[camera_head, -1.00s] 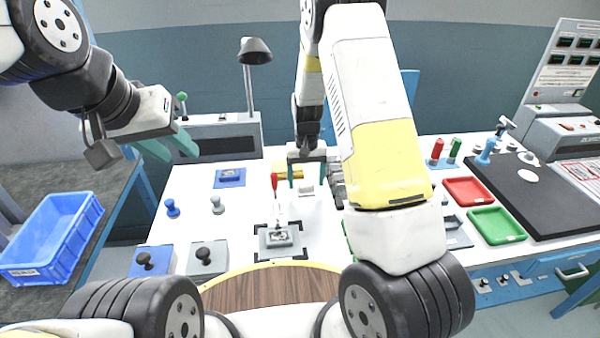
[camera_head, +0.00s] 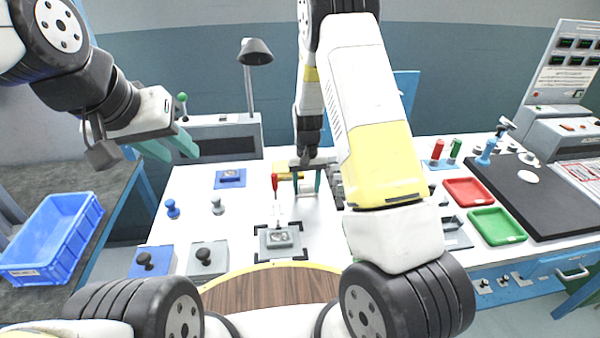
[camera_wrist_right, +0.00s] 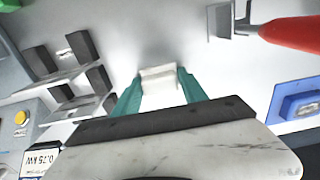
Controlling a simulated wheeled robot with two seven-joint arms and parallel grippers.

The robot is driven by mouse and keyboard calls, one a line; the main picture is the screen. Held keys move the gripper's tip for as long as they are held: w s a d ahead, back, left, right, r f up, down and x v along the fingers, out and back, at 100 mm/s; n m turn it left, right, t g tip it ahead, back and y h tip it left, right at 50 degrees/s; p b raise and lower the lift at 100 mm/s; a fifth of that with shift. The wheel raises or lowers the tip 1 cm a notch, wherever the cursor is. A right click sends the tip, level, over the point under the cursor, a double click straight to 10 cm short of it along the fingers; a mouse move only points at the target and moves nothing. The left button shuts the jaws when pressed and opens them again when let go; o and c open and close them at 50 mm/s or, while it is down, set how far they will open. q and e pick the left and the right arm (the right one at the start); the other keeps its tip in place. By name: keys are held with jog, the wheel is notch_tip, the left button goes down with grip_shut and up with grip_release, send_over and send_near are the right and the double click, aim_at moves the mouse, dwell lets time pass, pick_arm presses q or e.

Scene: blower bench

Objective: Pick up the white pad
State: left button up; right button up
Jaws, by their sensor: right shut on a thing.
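The white pad (camera_wrist_right: 160,88) sits between the teal fingers of my right gripper (camera_wrist_right: 158,90) in the right wrist view. The fingers are shut on its sides. In the head view my right gripper (camera_head: 307,183) is over the white bench top, behind the red-handled tool, and the pad (camera_head: 305,186) shows between its fingers. I cannot tell whether the pad touches the bench. My left gripper (camera_head: 178,148) hangs empty in the air at the left, its teal fingers apart.
Red (camera_head: 468,191) and green (camera_head: 497,226) trays lie to the right. A blue crate (camera_head: 52,238) stands at far left.

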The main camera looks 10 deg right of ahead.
aim_at(306, 184)
jog(key=shift+r, duration=0.1)
jog(key=shift+r, duration=0.6)
notch_tip(306, 184, up, 2)
jog(key=shift+r, duration=0.1)
jog(key=s+a, duration=0.1)
jog(key=s, duration=0.4)
jog(key=s+a+r, duration=0.1)
jog(key=s+a, duration=0.1)
jog(key=s, duration=0.3)
jog(key=s+a, duration=0.1)
jog(key=s, duration=0.4)
jog(key=shift+s+a+r, duration=0.2)
jog(key=shift+a, duration=0.05)
